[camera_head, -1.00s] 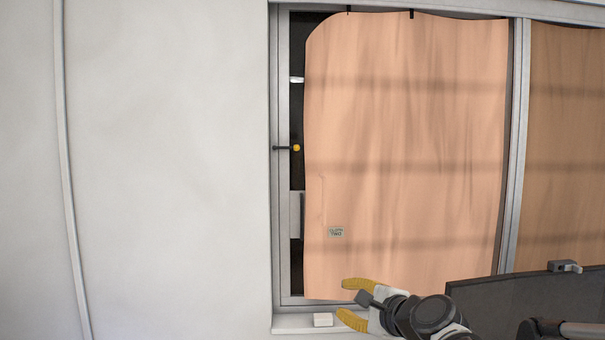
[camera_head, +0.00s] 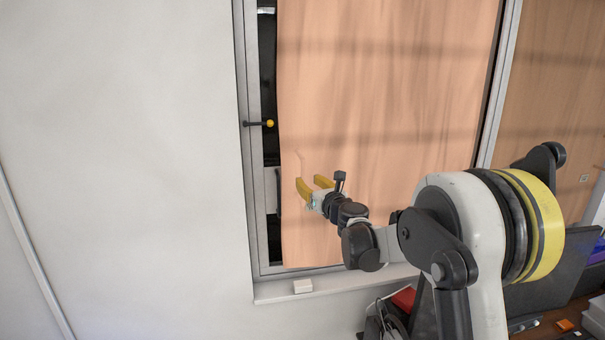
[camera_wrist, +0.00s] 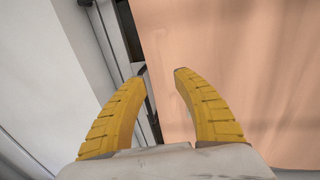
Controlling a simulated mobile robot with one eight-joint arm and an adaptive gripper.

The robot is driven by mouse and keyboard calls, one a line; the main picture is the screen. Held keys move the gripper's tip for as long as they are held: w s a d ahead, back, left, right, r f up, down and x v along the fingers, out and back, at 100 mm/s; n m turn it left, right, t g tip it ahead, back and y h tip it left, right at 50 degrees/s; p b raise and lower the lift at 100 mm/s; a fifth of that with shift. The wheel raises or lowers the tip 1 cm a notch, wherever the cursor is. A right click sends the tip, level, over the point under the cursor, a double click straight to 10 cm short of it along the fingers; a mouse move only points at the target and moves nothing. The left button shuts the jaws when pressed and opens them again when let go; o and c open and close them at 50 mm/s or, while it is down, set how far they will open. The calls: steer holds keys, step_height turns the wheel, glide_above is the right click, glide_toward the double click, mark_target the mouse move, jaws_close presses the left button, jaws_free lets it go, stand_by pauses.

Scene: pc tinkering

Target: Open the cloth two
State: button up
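The cloth (camera_head: 400,70) is a peach-orange sheet hanging over the left window pane; it also shows in the wrist view (camera_wrist: 240,60). Its left edge hangs a little inside the frame and leaves a dark strip of window bare. My gripper (camera_head: 309,181) is open and empty, in front of the cloth's lower left part. In the wrist view, the cloth's left edge shows between my open fingertips (camera_wrist: 160,76); I cannot tell whether they touch it. The label seen earlier on this cloth is now hidden, and its top edge is out of view.
A yellow-tipped black peg (camera_head: 269,123) sticks out at the left window frame (camera_head: 250,170). A second cloth (camera_head: 555,90) covers the right pane. A cluttered desk (camera_head: 545,328) is at lower right. The left wall is bare.

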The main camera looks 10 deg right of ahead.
mark_target(304, 177)
steer(key=shift+w+a+p, duration=0.2)
steer(key=shift+w+a, duration=0.05)
steer(key=shift+w, duration=0.9)
steer(key=shift+w+a+p, duration=0.2)
steer(key=shift+w, duration=0.9)
steer(key=shift+s, duration=0.1)
jaws_close()
